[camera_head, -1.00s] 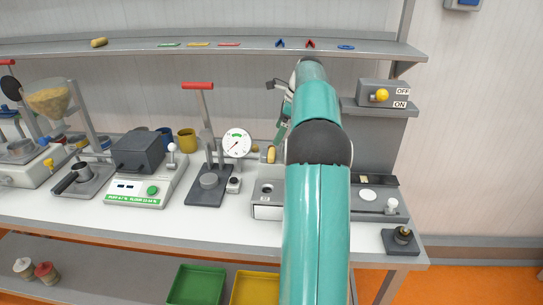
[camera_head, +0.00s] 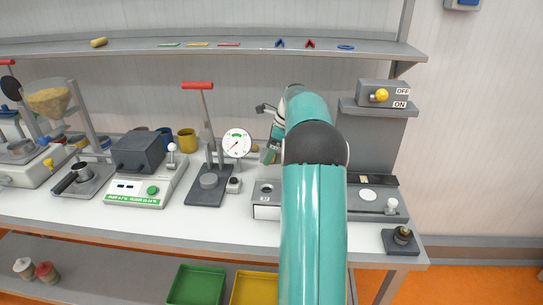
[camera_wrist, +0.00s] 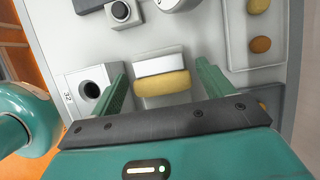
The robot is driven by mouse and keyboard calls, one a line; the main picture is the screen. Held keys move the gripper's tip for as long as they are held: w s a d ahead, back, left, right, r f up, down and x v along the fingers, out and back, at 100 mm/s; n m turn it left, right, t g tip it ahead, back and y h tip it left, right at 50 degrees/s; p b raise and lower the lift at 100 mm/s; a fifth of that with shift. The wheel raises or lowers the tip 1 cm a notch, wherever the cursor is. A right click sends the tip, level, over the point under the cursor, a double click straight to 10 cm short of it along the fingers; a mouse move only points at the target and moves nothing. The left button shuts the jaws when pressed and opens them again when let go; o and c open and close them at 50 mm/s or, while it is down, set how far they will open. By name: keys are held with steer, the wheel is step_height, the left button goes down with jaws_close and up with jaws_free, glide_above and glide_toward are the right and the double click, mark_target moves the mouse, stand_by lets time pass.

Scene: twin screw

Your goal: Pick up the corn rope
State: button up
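A yellow, corn-coloured roll (camera_wrist: 163,84) lies along the front of a white block (camera_wrist: 160,62) in the wrist view; I take it for the corn rope. My gripper (camera_wrist: 160,70) is open, with one green finger on each side of the roll and visible gaps between. I cannot tell the finger height over it. In the head view my gripper (camera_head: 268,130) is at the back of the bench, partly hidden by my arm, and the roll is mostly hidden there. A similar tan roll (camera_head: 98,42) lies on the upper shelf.
A grey box with a round hole (camera_wrist: 91,90) stands left of the fingers in the wrist view. A dial gauge (camera_head: 236,143) and red-handled press (camera_head: 198,86) stand left of my gripper in the head view.

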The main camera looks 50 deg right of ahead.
steer(key=c, duration=0.5)
steer(key=shift+o, duration=0.2)
steer(key=shift+r, duration=0.1)
steer(key=shift+r, duration=0.55)
steer(key=s+a+r, duration=0.6)
steer(key=a+r, duration=0.5)
steer(key=a, duration=0.1)
steer(key=shift+s+r, duration=0.25)
steer(key=shift+s, duration=0.15)
